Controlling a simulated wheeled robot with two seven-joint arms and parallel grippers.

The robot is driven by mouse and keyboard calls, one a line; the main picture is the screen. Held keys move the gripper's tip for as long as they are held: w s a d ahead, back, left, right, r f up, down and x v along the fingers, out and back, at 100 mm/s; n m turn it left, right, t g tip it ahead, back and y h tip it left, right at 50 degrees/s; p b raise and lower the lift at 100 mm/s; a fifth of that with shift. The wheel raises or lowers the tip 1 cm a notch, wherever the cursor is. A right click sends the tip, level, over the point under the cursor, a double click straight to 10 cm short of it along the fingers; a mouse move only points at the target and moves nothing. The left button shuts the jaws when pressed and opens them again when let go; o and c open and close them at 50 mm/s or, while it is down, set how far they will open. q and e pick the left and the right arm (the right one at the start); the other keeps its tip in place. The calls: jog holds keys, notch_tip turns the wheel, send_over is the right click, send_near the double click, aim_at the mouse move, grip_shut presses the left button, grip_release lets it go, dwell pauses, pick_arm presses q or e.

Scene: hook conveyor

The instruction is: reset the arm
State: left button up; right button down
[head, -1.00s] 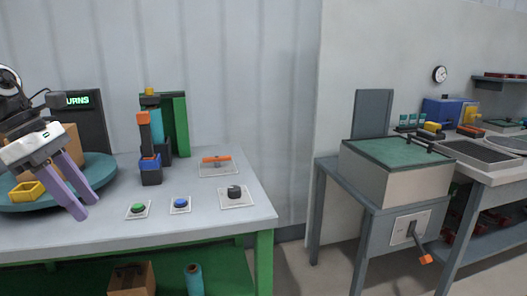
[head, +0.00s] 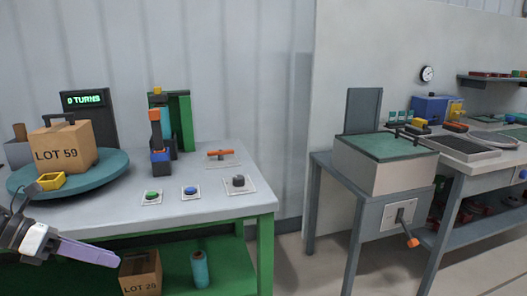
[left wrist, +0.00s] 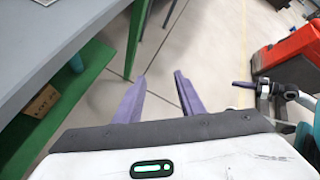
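My left gripper (head: 90,252) is at the lower left of the head view, in front of the table's near edge and below the tabletop. In the left wrist view its two purple fingers (left wrist: 158,92) stand apart with nothing between them, over bare floor. A second dark arm part with a purple finger shows at the right of the left wrist view; whether that gripper is open is hard to see. My right gripper is not in the head view.
The table (head: 110,232) holds a turntable (head: 115,178) with a LOT 59 box (head: 62,147) and a yellow tray (head: 51,181). A green button (head: 152,196), blue button (head: 191,191) and dark knob (head: 238,181) lie right. A grey cabinet (head: 400,175) with a crank stands further right.

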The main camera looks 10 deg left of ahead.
pick_arm(q)
jog(key=s+d+f+n+t+y+p, duration=0.1)
jog(key=s+d+f+n+t+y, duration=0.25)
jog(key=f+n, duration=0.75)
jog(key=s+d+f+n+t+y+p, duration=0.1)
jog(key=s+d+f+n+t, duration=0.4)
jog(key=f+n, duration=0.6)
jog(key=s+d+f+n+g, duration=0.2)
jog(key=s+d+n, duration=0.1)
jog(key=d+n, duration=0.2)
jog(key=s+d+f+n+g+y, duration=0.1)
jog(key=s+d+f+n+g, duration=0.1)
jog(key=d+n, duration=0.3)
jog(key=s+d+f+n+g+p, duration=0.1)
jog(key=s+d+n, duration=0.3)
jog(key=d, duration=0.6)
jog(key=shift+s+d+f+n+g, duration=0.15)
jog(key=shift+d+f+n+g, duration=0.25)
jog(key=shift+f+n+g, duration=0.45)
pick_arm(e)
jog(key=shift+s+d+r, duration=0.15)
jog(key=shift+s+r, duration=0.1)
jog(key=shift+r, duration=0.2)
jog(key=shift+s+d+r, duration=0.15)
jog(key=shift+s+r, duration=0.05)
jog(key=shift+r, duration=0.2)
pick_arm(q)
jog(key=shift+a+r, duration=0.1)
jog(key=shift+r, duration=0.1)
jog(key=shift+c, duration=0.6)
